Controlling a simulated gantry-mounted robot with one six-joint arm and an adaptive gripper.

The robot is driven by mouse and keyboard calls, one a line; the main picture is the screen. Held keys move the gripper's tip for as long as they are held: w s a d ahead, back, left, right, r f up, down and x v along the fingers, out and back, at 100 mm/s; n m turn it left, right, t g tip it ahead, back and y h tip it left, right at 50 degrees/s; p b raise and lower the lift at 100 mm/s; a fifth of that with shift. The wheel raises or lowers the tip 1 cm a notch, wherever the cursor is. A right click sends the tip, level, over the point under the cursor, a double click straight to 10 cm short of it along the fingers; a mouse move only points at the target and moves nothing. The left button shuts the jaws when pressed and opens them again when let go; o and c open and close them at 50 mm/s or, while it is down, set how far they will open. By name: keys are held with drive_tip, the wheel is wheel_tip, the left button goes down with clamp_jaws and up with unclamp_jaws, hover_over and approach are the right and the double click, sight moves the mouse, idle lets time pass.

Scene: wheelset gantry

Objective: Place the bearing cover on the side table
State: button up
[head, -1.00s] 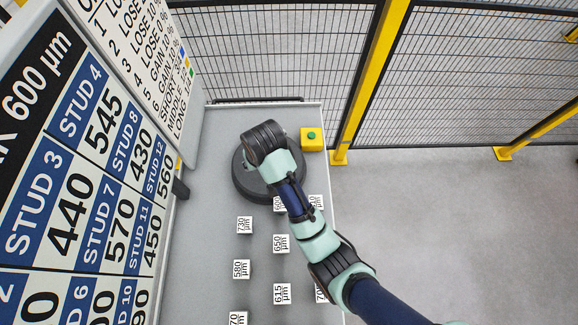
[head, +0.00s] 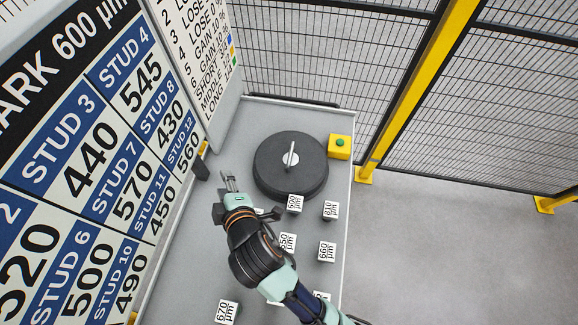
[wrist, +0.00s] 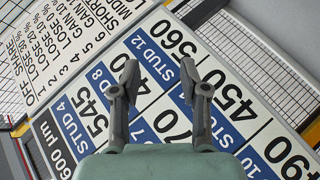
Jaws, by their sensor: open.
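The bearing cover (head: 270,170) is a dark round disc with a pale hub and an upright bar handle at its centre. It lies flat on the grey side table (head: 185,262), toward the far end, in the head view. My gripper (head: 228,180) is left of the cover and apart from it, with nothing between its fingers. In the wrist view my gripper (wrist: 158,80) shows two spread fingers, empty, facing the printed board. The cover is not in the wrist view.
A large printed board (head: 90,150) stands at left. Mesh fencing (head: 300,50) is behind.

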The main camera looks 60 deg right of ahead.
drive_tip(key=s+d+f+n+g+h+b, duration=0.2)
drive_tip(key=s+d+f+n+h, duration=0.15)
drive_tip(key=d+f, duration=0.5)
drive_tip(key=n+g+h+b, duration=0.2)
drive_tip(key=n, duration=0.5)
approach(290, 158)
drive_tip(key=shift+y+x, duration=0.25)
drive_tip(key=shift+x, duration=0.95)
drive_tip(key=shift+d+f+n, duration=0.15)
drive_tip(key=shift+f+n, duration=0.1)
drive_tip(key=shift+n, duration=0.3)
drive_tip(key=shift+r+b+x, duration=0.2)
drive_tip(key=shift+b+x, duration=0.7)
drive_tip(key=shift+x, duration=3)
clamp_jaws()
drive_tip(key=shift+d+r, duration=0.1)
